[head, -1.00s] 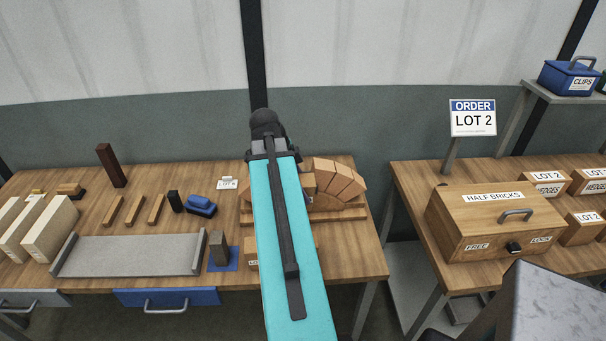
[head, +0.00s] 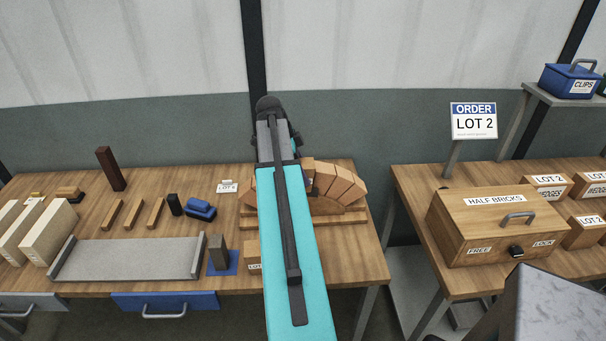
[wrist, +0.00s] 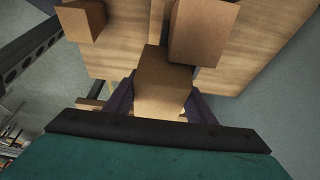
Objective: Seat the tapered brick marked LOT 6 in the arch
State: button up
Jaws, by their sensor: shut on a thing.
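The arch (head: 335,187) of orange-brown tapered bricks stands on a wooden base on the middle table in the head view. My arm covers its left part, and the gap cannot be seen. In the wrist view my gripper (wrist: 161,92) is shut on a tapered brown brick (wrist: 163,78), with a dark finger on each side. No lot mark shows on this brick, so I cannot tell if it is LOT 6. Another brick (wrist: 203,32) is right beside the held brick's upper right; whether they touch is unclear. A further brick (wrist: 85,19) is at upper left.
The order sign (head: 473,122) reads LOT 2. A HALF BRICKS box (head: 490,224) and LOT 2 wedge boxes stand on the right table.

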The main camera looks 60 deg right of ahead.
jog(key=shift+w+d+f, duration=0.1)
jog(key=shift+w+d, duration=0.3)
jog(key=shift+d, duration=0.25)
jog(key=shift+w+d+f, duration=0.1)
jog(key=shift+w+d, duration=0.25)
jog(key=shift+d, duration=0.25)
jog(key=shift+w+d, duration=0.1)
jog(key=shift+d, duration=0.15)
jog(key=shift+w+d+f+b, duration=0.1)
jog(key=shift+f+b, duration=0.7)
jog(key=shift+f, duration=0.95)
jog(key=shift+f, duration=0.15)
jog(key=o, duration=1.3)
jog(key=shift+b+v, duration=1.6)
jog(key=shift+v, duration=4.55)
